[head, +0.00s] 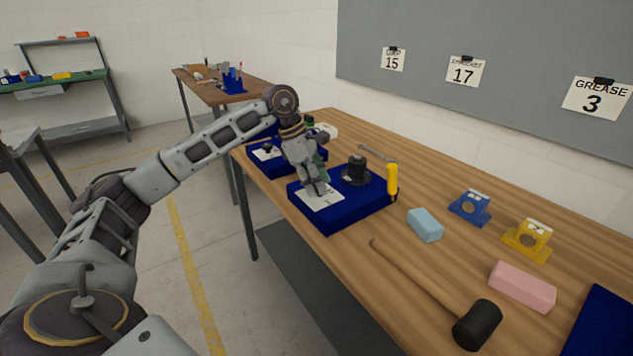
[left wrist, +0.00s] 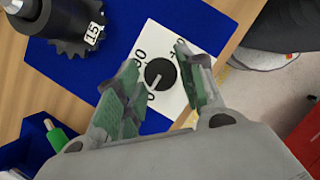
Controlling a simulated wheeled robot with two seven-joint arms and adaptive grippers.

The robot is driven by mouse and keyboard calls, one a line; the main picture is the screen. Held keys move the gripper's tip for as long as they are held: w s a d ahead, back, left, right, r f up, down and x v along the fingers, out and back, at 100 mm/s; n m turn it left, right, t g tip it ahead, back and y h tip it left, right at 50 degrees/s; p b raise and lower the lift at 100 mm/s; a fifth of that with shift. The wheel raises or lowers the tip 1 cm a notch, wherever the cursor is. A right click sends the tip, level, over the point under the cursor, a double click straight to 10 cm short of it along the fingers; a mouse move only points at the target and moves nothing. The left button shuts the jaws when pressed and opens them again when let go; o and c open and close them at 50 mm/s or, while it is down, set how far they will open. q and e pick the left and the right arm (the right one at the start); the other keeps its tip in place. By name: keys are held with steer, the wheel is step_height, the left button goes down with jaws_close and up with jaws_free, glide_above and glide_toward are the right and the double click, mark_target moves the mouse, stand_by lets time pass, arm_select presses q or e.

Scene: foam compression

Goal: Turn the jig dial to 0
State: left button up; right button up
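The jig is a dark blue block (head: 345,212) on the wooden table, with a white dial card (head: 325,203) on its top. In the left wrist view the jig dial (left wrist: 160,74) is a round black knob on the white card (left wrist: 181,100). A white pointer mark on it points toward the lower left, near a printed 0. Other numbers are partly hidden by the fingers. My left gripper (head: 318,190) is over the card. In the left wrist view its green-padded fingers (left wrist: 156,66) are open, one on each side of the dial; contact is not clear. My right gripper is not in view.
A black toothed post (head: 355,172) stands on the jig beside the card. A yellow-handled tool (head: 392,180) is at its right. A second blue jig (head: 262,165) is behind. Foam blocks, brackets and a mallet (head: 476,324) lie to the right.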

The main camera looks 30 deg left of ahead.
arm_select(q)
steer(key=shift+o, duration=1)
steer(key=v, duration=1.2)
